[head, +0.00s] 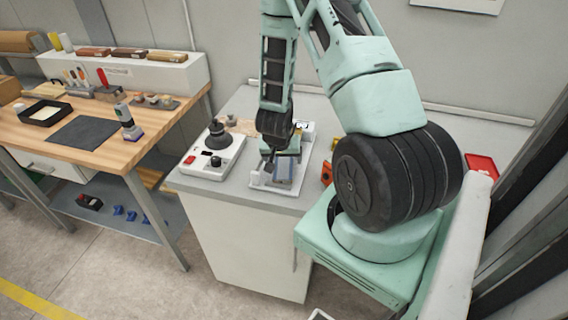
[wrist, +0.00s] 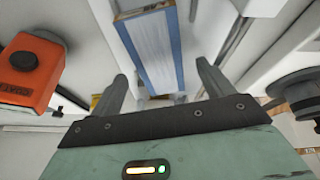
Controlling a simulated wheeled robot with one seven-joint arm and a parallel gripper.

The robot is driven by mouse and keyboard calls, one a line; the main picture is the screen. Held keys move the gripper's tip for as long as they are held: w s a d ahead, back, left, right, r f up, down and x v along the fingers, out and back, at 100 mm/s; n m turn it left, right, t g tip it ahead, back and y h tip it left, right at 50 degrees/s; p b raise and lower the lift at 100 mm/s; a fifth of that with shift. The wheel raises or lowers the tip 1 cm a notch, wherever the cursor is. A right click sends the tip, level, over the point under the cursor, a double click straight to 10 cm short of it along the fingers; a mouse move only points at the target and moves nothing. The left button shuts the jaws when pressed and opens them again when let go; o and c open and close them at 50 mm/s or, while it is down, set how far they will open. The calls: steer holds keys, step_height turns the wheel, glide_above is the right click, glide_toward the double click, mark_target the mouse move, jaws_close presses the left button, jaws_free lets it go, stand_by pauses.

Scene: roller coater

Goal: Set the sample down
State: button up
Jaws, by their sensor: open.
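The sample, which I take to be a flat pale panel with blue long edges (wrist: 155,50), shows in the wrist view beyond and between my fingertips. In the head view it appears as a grey-blue plate (head: 285,174) lying on a white device (head: 257,179) on the cabinet. My gripper (head: 270,158) is just above and behind the plate, partly hidden by its own wrist. In the wrist view my gripper (wrist: 164,85) is open, with a finger on each side and a clear gap between them. I see no finger touching the panel.
An orange block (wrist: 30,68) stands close to one side of my gripper. A white unit with a black knob and red button (head: 212,155) sits left on the cabinet top. A red tray (head: 481,166) lies at the right. A wooden bench (head: 150,128) stands further left.

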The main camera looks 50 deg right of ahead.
steer(key=shift+x, duration=1.1)
steer(key=c, duration=1.2)
steer(key=shift+r, duration=0.1)
